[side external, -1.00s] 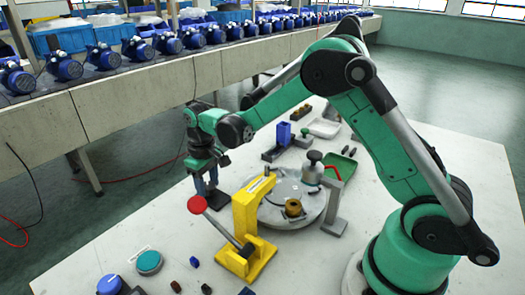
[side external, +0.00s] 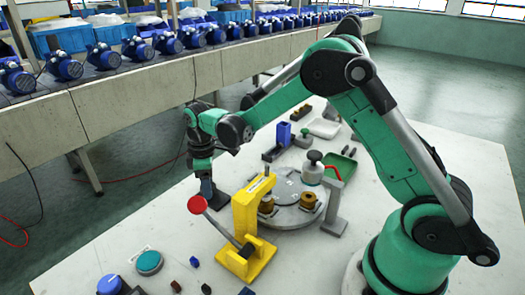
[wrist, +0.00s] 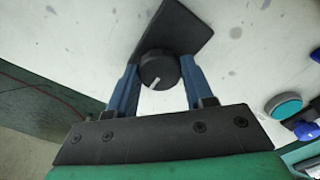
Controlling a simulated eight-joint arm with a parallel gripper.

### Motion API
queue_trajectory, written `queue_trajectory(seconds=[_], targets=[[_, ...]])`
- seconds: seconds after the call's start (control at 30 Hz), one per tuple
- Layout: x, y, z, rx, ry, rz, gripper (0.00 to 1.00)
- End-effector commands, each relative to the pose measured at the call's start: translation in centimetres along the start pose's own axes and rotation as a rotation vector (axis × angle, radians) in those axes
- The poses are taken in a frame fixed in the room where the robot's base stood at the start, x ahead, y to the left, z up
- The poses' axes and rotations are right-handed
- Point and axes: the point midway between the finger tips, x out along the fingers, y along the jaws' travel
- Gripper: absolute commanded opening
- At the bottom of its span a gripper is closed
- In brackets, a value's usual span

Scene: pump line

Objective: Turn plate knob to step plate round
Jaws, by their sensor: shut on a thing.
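The plate knob (wrist: 158,69) is a round black dial with a white pointer line, on a dark base plate (wrist: 178,30). My gripper (wrist: 160,75) has its two blue fingers on either side of the knob, shut on it. In the side external view my gripper (side external: 207,188) points down at the dark base left of the yellow press; the fingers hide the knob there. The round grey step plate (side external: 290,216) lies behind the yellow press (side external: 247,215) and carries brass-coloured parts (side external: 310,201). The press hides part of the plate.
The press's red-knobbed lever (side external: 197,204) sticks out close to my gripper. A grey bracket (side external: 335,210) stands at the plate's right. A teal button (side external: 149,262) and small dark blocks lie at the front. A green tray (side external: 342,166) is behind.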

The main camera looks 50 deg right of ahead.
Motion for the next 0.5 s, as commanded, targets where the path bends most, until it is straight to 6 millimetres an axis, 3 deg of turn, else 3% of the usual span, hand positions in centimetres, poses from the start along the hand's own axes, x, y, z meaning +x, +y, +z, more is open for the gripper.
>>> queue_trajectory(seconds=[0.47,0.5], targets=[[-0.03,0.05,0.02,-0.014,0.0,0.001,0.0],[-0.03,0.05,0.02,-0.014,0.0,0.001,0.52]])
